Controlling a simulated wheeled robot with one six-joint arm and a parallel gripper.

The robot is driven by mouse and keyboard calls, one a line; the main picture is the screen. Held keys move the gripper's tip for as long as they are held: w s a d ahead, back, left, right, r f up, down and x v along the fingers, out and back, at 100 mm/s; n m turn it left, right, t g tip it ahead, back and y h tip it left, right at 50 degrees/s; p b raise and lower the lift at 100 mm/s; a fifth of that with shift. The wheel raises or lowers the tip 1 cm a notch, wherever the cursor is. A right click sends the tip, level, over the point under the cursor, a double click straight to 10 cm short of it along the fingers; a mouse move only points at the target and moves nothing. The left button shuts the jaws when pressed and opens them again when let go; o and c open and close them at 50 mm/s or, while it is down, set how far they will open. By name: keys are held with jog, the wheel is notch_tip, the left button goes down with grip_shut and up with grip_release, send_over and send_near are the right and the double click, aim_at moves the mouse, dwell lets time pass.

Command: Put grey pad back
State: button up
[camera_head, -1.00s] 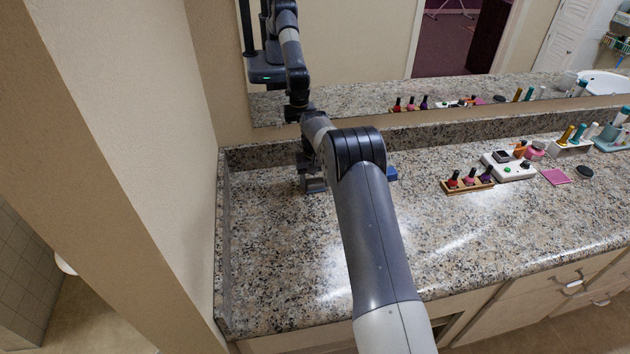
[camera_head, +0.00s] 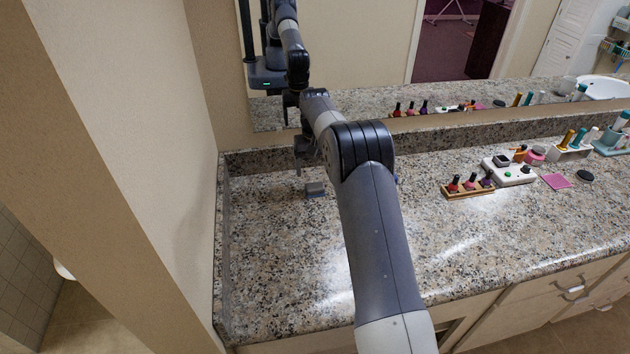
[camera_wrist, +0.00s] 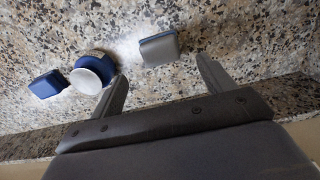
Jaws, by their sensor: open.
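A small grey pad (camera_head: 315,189) stands on the granite counter near the back left in the head view. In the wrist view the grey pad (camera_wrist: 158,49) shows a grey face with a dark blue edge, beyond the gap between the fingers. My gripper (camera_wrist: 160,84) is open and empty, apart from the pad. In the head view my gripper (camera_head: 303,152) is above and behind the pad, partly hidden by my arm.
The wrist view also shows a dark blue block (camera_wrist: 46,84) and a round white-topped blue item (camera_wrist: 92,73) to the left. Nail polish bottles in a wooden rack (camera_head: 468,190), a white tray (camera_head: 512,174) and a pink square (camera_head: 556,181) are at right. The front left counter is clear.

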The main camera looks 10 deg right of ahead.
aim_at(315, 186)
jog(key=shift+r, duration=2.25)
notch_tip(315, 186, down, 12)
jog(key=shift+r+p, duration=0.15)
jog(key=shift+p, duration=0.25)
jog(key=shift+r, duration=1.45)
